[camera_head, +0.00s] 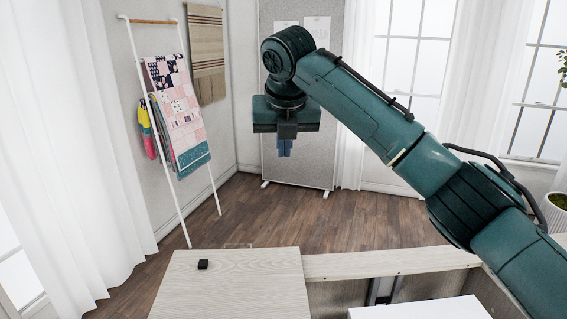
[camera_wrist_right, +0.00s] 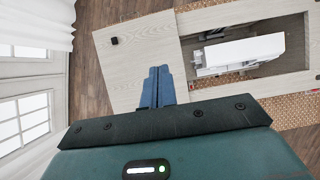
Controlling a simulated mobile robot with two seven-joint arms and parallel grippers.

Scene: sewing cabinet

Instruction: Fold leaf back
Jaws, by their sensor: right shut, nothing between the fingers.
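The leaf (camera_head: 240,285) is a pale wood-grain panel at the left of the cabinet (camera_head: 390,262) in the head view. It lies flat, level with the cabinet top. A small dark block (camera_head: 203,264) sits on it near its left edge. The leaf (camera_wrist_right: 130,60) and the dark block (camera_wrist_right: 114,40) also show in the right wrist view. My right gripper (camera_head: 285,148) is raised high, pointing down, apart from the leaf. Its blue fingers (camera_wrist_right: 157,88) are shut with nothing between them. My left gripper is out of view.
A white sewing machine (camera_wrist_right: 238,54) sits in the cabinet's opening; its white top (camera_head: 420,309) shows at the head view's lower edge. A ladder rack with quilts (camera_head: 180,115) and a grey board (camera_head: 300,170) stand behind. White curtains (camera_head: 60,140) hang at left. The wooden floor (camera_head: 270,210) between is clear.

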